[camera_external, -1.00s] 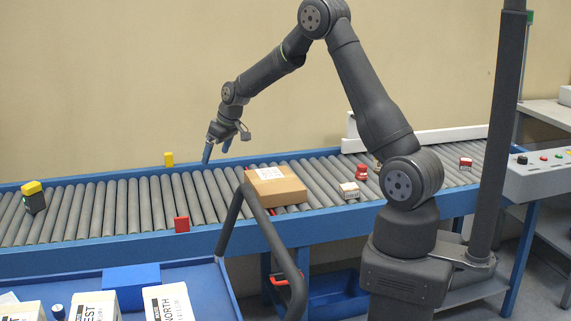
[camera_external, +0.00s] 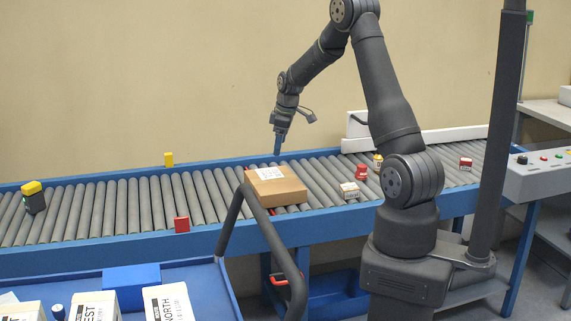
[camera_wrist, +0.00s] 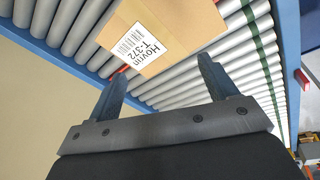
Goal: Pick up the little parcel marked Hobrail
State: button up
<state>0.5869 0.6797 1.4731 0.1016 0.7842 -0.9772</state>
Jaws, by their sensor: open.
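Several little parcels sit on the roller conveyor right of the brown box: a white-and-red one (camera_external: 349,190), a red-and-white one (camera_external: 361,172), a yellow-and-white one (camera_external: 378,161) and another red-and-white one (camera_external: 465,162). Their print is too small to read, so I cannot tell which is marked Hobrail. My gripper (camera_external: 277,150) is open and empty, above the conveyor's far side just behind the brown box. In the wrist view, its two fingers (camera_wrist: 161,70) stand apart with the box beyond them.
A black-and-yellow item (camera_external: 34,198) lies at far left. Cartons marked WEST (camera_external: 98,306) and NORTH (camera_external: 168,303) stand at the front. A dark post rises at right.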

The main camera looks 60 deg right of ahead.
jog(key=s+d+n+g, duration=0.1)
jog(key=s+d+n, duration=0.1)
jog(key=s+d, duration=0.65)
jog(key=n+g, duration=0.2)
send_over(350, 186)
jog(key=shift+t, duration=0.3)
notch_tip(350, 186, down, 17)
jog(key=shift+a+r, duration=0.1)
jog(key=shift+r, duration=0.05)
jog(key=c, duration=1.1)
jog(key=shift+r, duration=0.1)
